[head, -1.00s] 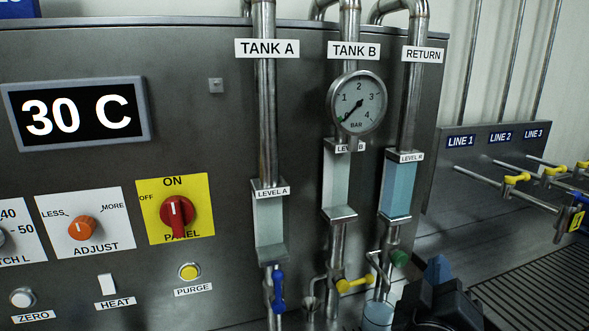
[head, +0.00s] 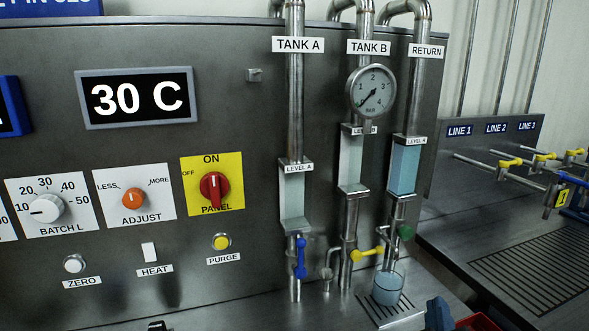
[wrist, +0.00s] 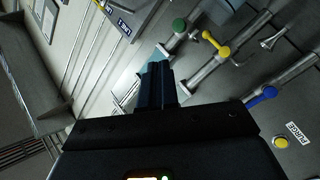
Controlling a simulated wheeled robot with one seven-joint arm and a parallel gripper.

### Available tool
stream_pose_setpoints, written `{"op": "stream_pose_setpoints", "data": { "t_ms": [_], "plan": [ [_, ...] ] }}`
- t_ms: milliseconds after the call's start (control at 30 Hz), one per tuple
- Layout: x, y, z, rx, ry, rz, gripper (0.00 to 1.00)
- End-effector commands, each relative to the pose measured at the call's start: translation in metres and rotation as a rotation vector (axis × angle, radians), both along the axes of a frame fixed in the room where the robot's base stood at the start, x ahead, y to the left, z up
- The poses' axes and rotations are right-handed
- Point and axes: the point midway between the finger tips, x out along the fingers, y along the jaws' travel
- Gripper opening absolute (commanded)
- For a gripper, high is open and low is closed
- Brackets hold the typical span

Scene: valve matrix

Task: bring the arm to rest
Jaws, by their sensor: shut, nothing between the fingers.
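My gripper (wrist: 157,88) shows in the wrist view with its dark blue fingers together and nothing between them. In the head view only a blue fingertip part of my gripper (head: 438,314) shows at the bottom edge, right of the beaker (head: 388,289). The fingers appear apart from the valves, though the depth is hard to judge. The rest of my arm is mostly out of view.
The yellow valve handle (head: 367,254), blue valve handle (head: 300,258) and green valve knob (head: 406,232) project from the pipes. The beaker holds pale blue liquid on a slotted drain. Yellow-handled line taps (head: 545,157) stick out at right. A red object (head: 478,322) shows at the bottom edge.

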Motion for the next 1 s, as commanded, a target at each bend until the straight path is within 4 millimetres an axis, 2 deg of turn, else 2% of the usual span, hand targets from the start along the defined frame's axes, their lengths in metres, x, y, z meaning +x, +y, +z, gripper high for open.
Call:
{"op": "stream_pose_setpoints", "data": {
  "t_ms": [33,167,267,400,600,800,1000],
  "plan": [
    [-0.008,0.000,-0.014,0.010,0.015,0.016,0.00],
    [-0.028,0.001,-0.043,0.048,0.049,0.068,0.00],
    [-0.052,0.003,-0.072,0.093,0.082,0.116,0.00],
    [-0.100,0.005,-0.115,0.190,0.128,0.194,0.00],
    [-0.175,0.009,-0.155,0.359,0.168,0.274,0.00],
    [-0.248,0.009,-0.171,0.540,0.170,0.303,0.00],
    [-0.312,0.003,-0.167,0.715,0.140,0.282,0.00]
  ]
}}
